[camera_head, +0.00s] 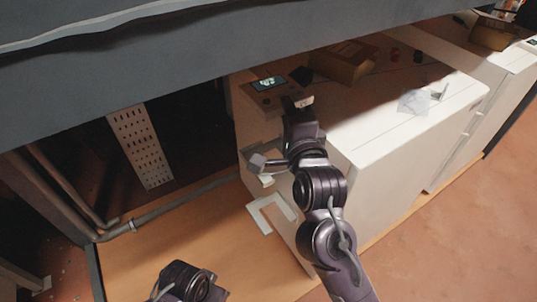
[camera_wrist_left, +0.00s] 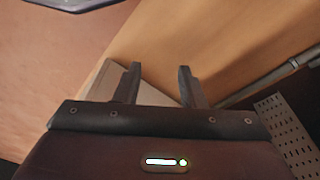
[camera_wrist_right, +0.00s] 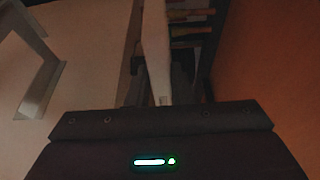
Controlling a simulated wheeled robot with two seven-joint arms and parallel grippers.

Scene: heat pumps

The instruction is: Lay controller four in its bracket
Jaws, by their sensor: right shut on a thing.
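My right gripper (camera_head: 301,108) is at the near top edge of the white cabinet. In the right wrist view it is shut on a pale, slim slab (camera_wrist_right: 156,48), seen edge-on between the fingers (camera_wrist_right: 160,88); I cannot tell whether it is controller four. A white U-shaped frame (camera_head: 262,219) sits low on the cabinet's near side, perhaps a bracket. A similar pale frame (camera_wrist_right: 37,98) shows at the left in the right wrist view. My left gripper (camera_wrist_left: 158,85) is open and empty, its fingers apart over the tan floor; its fingertips are hidden in the head view.
The white cabinet (camera_head: 385,150) carries a small dark-screened device (camera_head: 268,84), a brown box (camera_head: 343,66) and a clear plastic bag (camera_head: 412,103). A grey beam (camera_head: 160,65) crosses above. A perforated panel (camera_head: 140,145) and pipes stand left. The tan floor (camera_head: 170,235) has free room.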

